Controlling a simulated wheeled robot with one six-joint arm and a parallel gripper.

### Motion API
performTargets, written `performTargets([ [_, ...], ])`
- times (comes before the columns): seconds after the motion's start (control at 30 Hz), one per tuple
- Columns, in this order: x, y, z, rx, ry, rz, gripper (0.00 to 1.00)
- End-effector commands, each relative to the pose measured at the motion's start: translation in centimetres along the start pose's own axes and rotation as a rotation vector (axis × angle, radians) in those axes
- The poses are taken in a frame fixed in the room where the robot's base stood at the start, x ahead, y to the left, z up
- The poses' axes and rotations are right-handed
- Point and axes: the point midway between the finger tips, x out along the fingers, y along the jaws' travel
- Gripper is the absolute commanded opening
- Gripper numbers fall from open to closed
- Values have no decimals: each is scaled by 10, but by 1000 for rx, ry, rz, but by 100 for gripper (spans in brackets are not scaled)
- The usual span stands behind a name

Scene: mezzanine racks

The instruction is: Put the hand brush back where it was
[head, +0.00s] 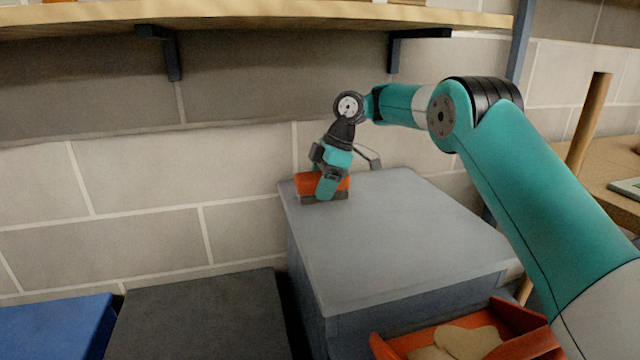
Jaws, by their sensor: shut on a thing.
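The hand brush (306,184) has an orange body with a dark underside. It is at the far left corner of the grey cabinet top (400,230), close to the wall. My gripper (328,188) reaches down from above and is shut on the brush. A teal part of the gripper covers the middle of the brush. The brush's underside looks at or just above the cabinet top; I cannot tell if it touches.
A wooden shelf (250,18) on dark brackets runs along the wall above. An orange bin (510,335) with tan contents stands in front of the cabinet. Dark grey (200,315) and blue (60,325) surfaces lie lower left. Most of the cabinet top is clear.

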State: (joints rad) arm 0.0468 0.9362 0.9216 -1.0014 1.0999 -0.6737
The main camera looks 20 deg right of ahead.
Motion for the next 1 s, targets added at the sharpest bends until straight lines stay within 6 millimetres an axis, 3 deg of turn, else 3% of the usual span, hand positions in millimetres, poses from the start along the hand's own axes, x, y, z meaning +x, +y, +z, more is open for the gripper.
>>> performTargets([
  [0.03, 0, 0, 0, 0, 0, 0, 68],
  [0.1, 0, 0, 0, 0, 0, 0, 84],
  [0.13, 0, 0, 0, 0, 0, 0, 87],
  [0.47, -6, 0, -2, 0, -1, 1, 87],
  [0.8, -62, -2, -14, 1, 0, 0, 87],
  [1.0, -79, -2, -15, 0, 0, 0, 87],
])
